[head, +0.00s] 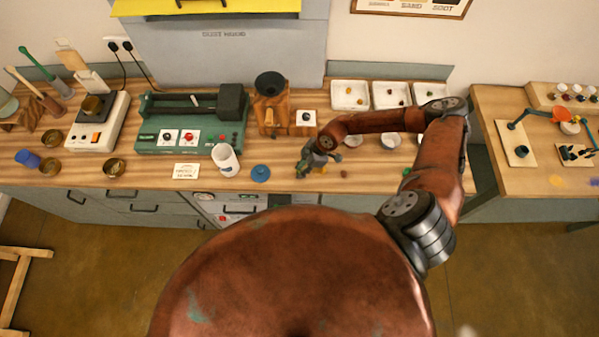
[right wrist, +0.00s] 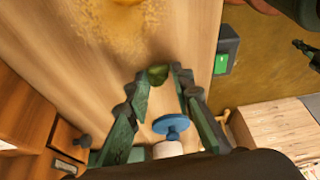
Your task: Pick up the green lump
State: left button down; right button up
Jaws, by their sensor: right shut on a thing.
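The green lump (right wrist: 158,74) is a small dark olive-green piece between the fingertips of my right gripper in the right wrist view. My right gripper (right wrist: 157,78) is shut on it, with a finger on each side. In the head view the right gripper (head: 304,170) hangs over the front middle of the wooden bench, pointing down. There the lump is too small and too covered to make out. I cannot tell how far it is above the bench top. My left gripper is not in view.
A blue lid (head: 261,174) and a white mug (head: 226,160) stand left of the gripper. A yellow lump (head: 323,169) and a dark reddish lump (head: 344,174) lie close to its right. White trays (head: 350,107) stand behind. A wooden grinder (head: 271,117) stands behind left.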

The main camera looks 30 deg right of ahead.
jog(key=shift+c, duration=1.2)
